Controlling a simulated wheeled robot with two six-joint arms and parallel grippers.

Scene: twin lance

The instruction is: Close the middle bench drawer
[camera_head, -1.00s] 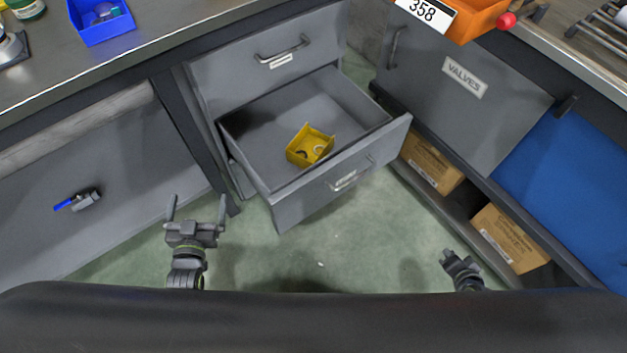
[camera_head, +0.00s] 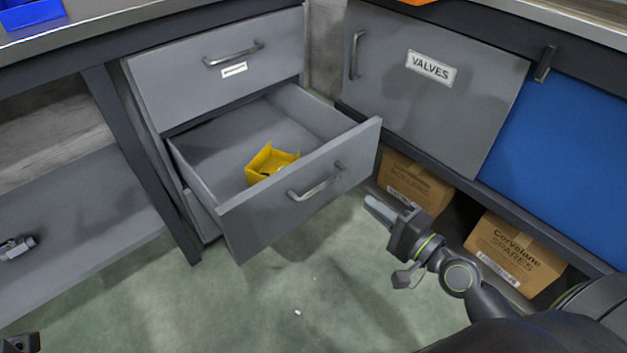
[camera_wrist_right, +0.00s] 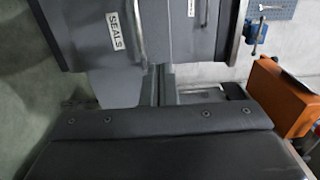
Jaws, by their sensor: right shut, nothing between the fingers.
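The grey middle drawer (camera_head: 250,222) stands pulled out of the bench unit, between the shut top drawer (camera_head: 215,80) and a lower one mostly hidden. Its bar handle (camera_head: 315,186) is on the front panel. A yellow bin (camera_head: 268,163) sits inside. My right gripper (camera_head: 380,210) is shut and empty, just right of the front panel's right end, apart from the handle.
A VALVES sliding door (camera_head: 430,90) and a blue panel (camera_head: 565,180) are at the right. Cardboard boxes (camera_head: 512,248) stand on the shelf below them. A dark bench leg (camera_head: 140,165) is left of the drawers.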

